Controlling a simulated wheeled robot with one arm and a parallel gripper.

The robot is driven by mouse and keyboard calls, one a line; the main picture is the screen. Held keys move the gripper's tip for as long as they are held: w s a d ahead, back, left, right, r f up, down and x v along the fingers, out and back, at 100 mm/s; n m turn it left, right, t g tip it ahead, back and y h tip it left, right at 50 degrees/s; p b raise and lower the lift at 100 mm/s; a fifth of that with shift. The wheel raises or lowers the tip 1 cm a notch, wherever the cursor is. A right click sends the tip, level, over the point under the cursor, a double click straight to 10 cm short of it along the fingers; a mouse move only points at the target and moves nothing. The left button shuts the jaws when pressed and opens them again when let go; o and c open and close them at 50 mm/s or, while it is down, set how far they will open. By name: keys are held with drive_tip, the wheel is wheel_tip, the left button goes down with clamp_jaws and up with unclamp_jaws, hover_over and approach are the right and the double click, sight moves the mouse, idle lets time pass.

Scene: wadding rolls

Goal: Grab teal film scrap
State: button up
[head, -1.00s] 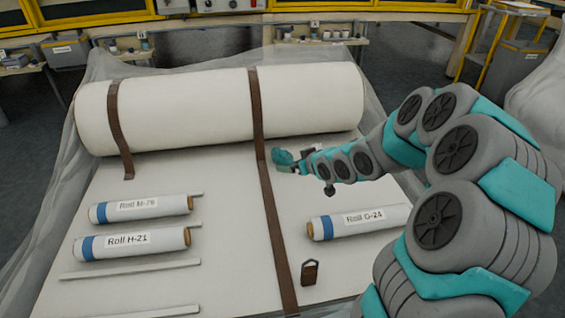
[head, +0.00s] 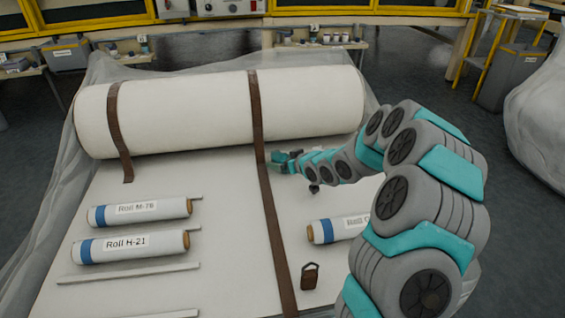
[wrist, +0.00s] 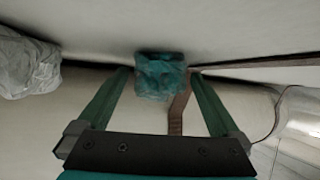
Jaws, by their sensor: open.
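The teal film scrap (wrist: 160,75) is a crumpled, slightly see-through piece in the wrist view. It sits at the tips of my gripper (wrist: 159,73), between or just beyond the two green fingers. The fingers are spread with a gap on either side of the scrap, and I cannot tell whether either touches it. In the head view the scrap (head: 278,157) is a small teal patch by the foot of the big white roll, close to the brown strap. My gripper (head: 290,160) reaches it from the right and partly hides it.
The big white roll (head: 200,112) lies behind the scrap, with a brown strap (head: 272,215) running forward. Another roll (head: 335,229) is partly behind my arm. A brown tag (head: 310,276) stands in front.

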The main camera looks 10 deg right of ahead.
drive_tip(key=shift+w+a+f, duration=0.15)
drive_tip(key=shift+w+f, duration=0.05)
drive_tip(key=shift+w, duration=0.1)
drive_tip(key=shift+c, duration=0.4)
drive_tip(key=c, duration=1.3)
drive_tip(key=shift+o, duration=0.2)
drive_tip(key=shift+r, duration=0.15)
